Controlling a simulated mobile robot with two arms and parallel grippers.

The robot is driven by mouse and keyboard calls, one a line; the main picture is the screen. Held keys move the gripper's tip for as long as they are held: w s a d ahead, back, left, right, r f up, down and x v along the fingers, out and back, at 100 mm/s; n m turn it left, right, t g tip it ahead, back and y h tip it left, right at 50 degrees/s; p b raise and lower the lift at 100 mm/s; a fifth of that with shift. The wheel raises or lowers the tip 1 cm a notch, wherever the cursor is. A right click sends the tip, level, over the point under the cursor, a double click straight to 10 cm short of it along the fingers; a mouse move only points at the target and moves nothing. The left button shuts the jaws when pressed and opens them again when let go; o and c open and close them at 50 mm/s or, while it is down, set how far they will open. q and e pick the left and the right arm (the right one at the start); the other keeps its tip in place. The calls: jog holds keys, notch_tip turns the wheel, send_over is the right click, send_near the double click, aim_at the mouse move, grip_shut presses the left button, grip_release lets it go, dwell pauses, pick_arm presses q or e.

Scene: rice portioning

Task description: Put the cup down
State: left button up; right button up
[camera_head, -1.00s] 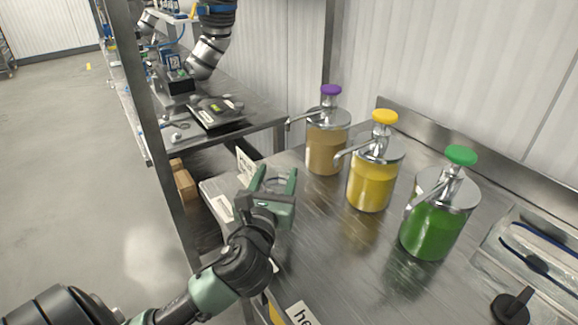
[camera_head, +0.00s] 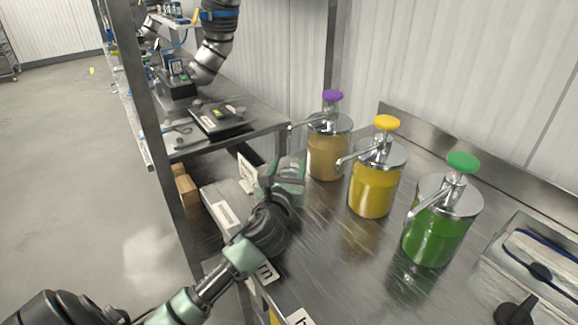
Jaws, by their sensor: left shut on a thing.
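My left gripper (camera_head: 282,182) has green fingers and reaches over the left part of the steel table, in front of the dispenser with the purple top. It is shut on the cup (camera_head: 288,166), which looks clear or greyish. The fingers and wrist hide most of the cup, so I cannot tell whether its base touches the table. My right gripper is out of view.
Pump dispensers with purple (camera_head: 328,150), yellow (camera_head: 374,185) and green (camera_head: 440,225) tops stand in a row to the right. A steel container (camera_head: 535,265) is at the right edge. Bare steel table (camera_head: 340,255) lies in front of the dispensers.

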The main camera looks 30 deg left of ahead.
pick_arm(q)
jog(key=o, duration=1.5)
jog(key=shift+c, duration=0.2)
jog(key=shift+r, duration=0.1)
jog(key=v, duration=1.2)
jog(key=shift+b, duration=0.35)
